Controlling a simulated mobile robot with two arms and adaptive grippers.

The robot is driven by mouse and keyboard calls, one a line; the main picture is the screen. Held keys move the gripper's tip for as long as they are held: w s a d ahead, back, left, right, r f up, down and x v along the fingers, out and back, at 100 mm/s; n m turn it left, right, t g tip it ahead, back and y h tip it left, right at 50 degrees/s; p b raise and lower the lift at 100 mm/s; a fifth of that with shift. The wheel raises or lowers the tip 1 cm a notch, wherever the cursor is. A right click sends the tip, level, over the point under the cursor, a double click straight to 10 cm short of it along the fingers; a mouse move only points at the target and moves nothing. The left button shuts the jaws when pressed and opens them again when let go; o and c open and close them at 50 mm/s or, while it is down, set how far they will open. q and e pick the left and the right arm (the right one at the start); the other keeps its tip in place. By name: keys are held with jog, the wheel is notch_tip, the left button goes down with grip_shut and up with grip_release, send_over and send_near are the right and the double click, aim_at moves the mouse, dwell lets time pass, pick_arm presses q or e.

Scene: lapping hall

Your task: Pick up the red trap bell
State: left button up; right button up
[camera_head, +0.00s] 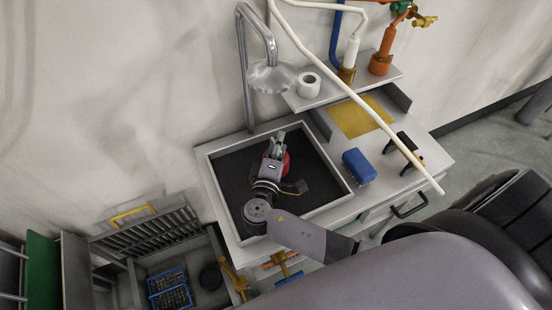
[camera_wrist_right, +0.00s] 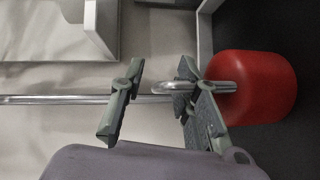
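The red trap bell (camera_wrist_right: 262,88) is a red rounded cylinder with a metal loop (camera_wrist_right: 222,87) at its end. In the head view only part of the red bell (camera_head: 286,162) shows beside my right gripper (camera_head: 277,143), over the dark tray (camera_head: 232,181). In the right wrist view my right gripper (camera_wrist_right: 160,98) has its fingers apart. The loop overlaps the finger nearer the bell and reaches into the gap. I cannot tell whether they touch. My left gripper is not in view.
A curved metal tap (camera_head: 246,62) rises behind the tray. A white roll (camera_head: 308,84) is on a shelf. A blue block (camera_head: 358,166) and black clamp (camera_head: 402,152) lie right of the tray. A white hose (camera_head: 345,85) crosses above.

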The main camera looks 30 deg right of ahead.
jog(key=x, duration=0.3)
jog(key=shift+w+p, duration=0.2)
jog(key=shift+p, duration=0.15)
jog(key=shift+s, duration=0.1)
grip_shut()
dwell(0.6)
